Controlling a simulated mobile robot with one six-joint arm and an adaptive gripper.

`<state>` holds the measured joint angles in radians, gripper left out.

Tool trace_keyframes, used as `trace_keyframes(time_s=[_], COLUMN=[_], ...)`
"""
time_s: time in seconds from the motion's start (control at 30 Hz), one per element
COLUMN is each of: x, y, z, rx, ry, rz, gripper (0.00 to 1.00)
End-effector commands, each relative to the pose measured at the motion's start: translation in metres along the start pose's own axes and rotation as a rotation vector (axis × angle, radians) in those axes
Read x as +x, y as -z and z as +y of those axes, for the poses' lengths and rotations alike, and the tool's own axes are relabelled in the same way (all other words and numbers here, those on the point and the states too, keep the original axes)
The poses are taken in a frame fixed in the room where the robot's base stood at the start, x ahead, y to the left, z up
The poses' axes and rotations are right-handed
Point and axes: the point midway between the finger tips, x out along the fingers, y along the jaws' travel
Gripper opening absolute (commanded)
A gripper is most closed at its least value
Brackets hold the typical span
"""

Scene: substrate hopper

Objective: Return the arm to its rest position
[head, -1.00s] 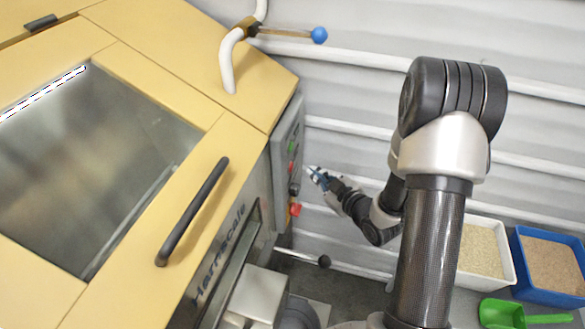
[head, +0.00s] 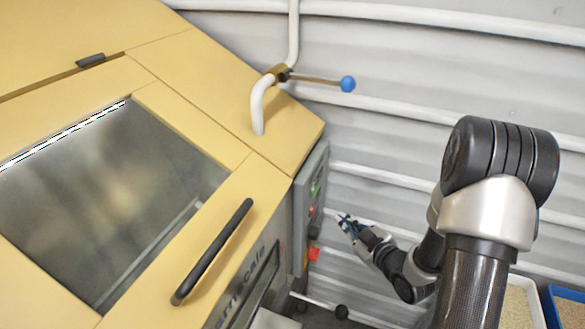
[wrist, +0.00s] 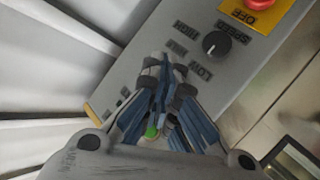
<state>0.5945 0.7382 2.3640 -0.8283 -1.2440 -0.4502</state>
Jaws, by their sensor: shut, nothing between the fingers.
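My gripper (head: 346,221) is shut and empty, with its fingers meeting at the tips. In the head view it is to the right of the hopper's control panel, with a gap between them. In the wrist view my gripper (wrist: 163,62) is in front of the grey control panel (wrist: 255,75), covering part of it. That panel shows a black speed knob (wrist: 216,44), a red off button (wrist: 265,5) and a green button (wrist: 151,132) partly behind the fingers. My arm's dark upper joint and silver elbow stand at the right of the head view.
The yellow hopper (head: 150,75) fills the left, with a black handle (head: 212,252) and a window. A white pipe with a blue-knobbed lever (head: 347,84) rises above it. A white bin (head: 527,290) and a blue bin (head: 562,292) stand at lower right. A ribbed wall lies behind.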

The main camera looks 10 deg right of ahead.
Motion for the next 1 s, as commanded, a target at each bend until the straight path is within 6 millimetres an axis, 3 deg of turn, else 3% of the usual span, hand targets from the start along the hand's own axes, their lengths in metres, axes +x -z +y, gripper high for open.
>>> trace_keyframes(time_s=[0.23,0.37,0.47,0.6,0.73,0.87,1.0], x=[0.001,-0.006,-0.021,-0.055,-0.097,-0.145,-0.201], y=[0.013,0.035,0.055,0.085,0.112,0.136,0.156], z=[0.01,0.026,0.035,0.039,0.029,0.003,-0.038], rx=[-0.024,-0.04,-0.021,0.046,0.147,0.271,0.414], ry=[-0.001,-0.02,-0.048,-0.094,-0.127,-0.131,-0.097], rz=[-0.069,-0.204,-0.321,-0.464,-0.575,-0.668,-0.754], gripper=[0.0,0.0,0.0,0.0,0.0,0.0,0.0])
